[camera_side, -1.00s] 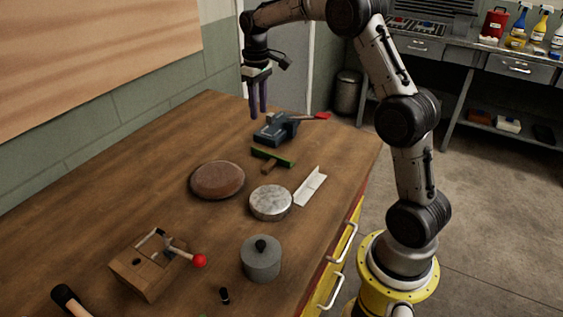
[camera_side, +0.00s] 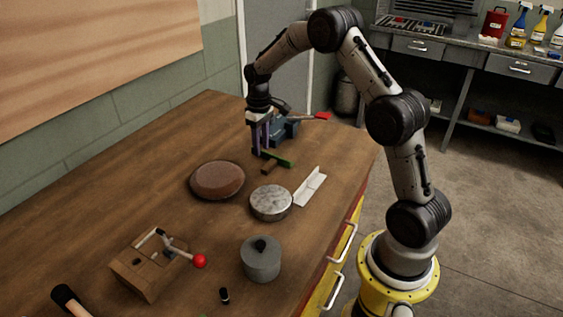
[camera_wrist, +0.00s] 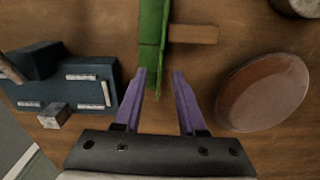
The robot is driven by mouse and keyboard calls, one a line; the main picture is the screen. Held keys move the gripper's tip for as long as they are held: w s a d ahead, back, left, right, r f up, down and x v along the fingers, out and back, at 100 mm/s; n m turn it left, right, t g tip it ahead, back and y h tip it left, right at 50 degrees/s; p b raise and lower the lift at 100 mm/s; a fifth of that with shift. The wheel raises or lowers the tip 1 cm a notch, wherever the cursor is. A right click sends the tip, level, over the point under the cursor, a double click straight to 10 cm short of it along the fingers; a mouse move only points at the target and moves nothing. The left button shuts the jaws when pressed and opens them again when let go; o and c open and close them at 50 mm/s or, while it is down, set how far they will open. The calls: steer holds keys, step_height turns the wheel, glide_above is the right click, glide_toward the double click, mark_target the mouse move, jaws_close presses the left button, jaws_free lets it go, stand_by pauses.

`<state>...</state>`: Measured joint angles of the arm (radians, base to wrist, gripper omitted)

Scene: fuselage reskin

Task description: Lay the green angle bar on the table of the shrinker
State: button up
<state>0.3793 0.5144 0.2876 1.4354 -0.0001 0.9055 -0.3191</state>
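The green angle bar (camera_side: 285,161) lies on the wooden bench, with a short wooden piece (camera_side: 269,167) against it. In the wrist view the bar (camera_wrist: 152,35) runs down from the top edge, its near end between or just below the fingertips. My gripper (camera_side: 262,152) points down over the bar's far end; its two purple fingers (camera_wrist: 159,74) are apart, the left one overlapping the bar's edge. I cannot tell whether they touch it. The blue machine with a red-ended lever, apparently the shrinker (camera_side: 290,129), stands just behind; the wrist view shows its pale top strips (camera_wrist: 90,78) at left.
A brown round pad (camera_side: 217,180), a pale metal disc (camera_side: 271,202), a white angle piece (camera_side: 310,186) and a grey lidded cylinder (camera_side: 261,260) stand nearer. A wooden block with a red-knobbed lever (camera_side: 150,268) is at front left.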

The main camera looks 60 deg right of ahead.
steer(key=shift+f, duration=0.75)
jaws_close()
stand_by(0.9)
